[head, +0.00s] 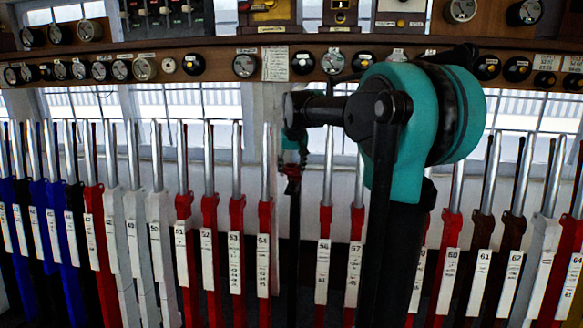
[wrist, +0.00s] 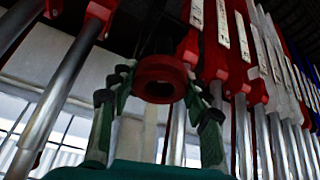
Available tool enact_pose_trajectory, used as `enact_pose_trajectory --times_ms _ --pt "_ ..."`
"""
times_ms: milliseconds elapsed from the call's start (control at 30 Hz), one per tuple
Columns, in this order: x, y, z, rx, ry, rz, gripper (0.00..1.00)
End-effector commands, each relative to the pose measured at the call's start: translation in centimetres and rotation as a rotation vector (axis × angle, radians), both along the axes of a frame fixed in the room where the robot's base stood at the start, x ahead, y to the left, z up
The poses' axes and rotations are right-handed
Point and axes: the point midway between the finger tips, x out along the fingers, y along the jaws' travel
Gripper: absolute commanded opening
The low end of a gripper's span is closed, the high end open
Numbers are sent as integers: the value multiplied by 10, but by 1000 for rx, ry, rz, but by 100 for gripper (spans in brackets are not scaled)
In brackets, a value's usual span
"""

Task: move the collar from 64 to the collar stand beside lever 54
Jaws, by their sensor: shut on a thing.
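My gripper (head: 292,160) hangs between levers 54 (head: 263,245) and 56 (head: 323,250) in the head view. It is shut on a red collar (wrist: 160,70), which sits between the two green fingers in the wrist view, its round hole facing the camera. The collar is small and partly hidden in the head view (head: 292,171). A dark upright post (head: 293,240) shows directly below it, right of lever 54. I cannot tell whether the collar touches this post. Lever 64 (head: 571,262) stands at the far right.
A row of levers with silver handles stands close on both sides of my gripper, red lever 53 (head: 236,245) among them. A wooden shelf with dials (head: 245,65) runs above. My teal arm hides the levers right of 57 (head: 354,260).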

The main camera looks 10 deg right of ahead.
Motion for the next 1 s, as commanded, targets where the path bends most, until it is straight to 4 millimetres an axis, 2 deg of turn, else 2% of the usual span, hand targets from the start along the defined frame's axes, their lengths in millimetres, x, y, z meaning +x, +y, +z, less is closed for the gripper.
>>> enact_pose_trajectory --times_ms 1000 --pt "0 0 -28 0 0 0 22"
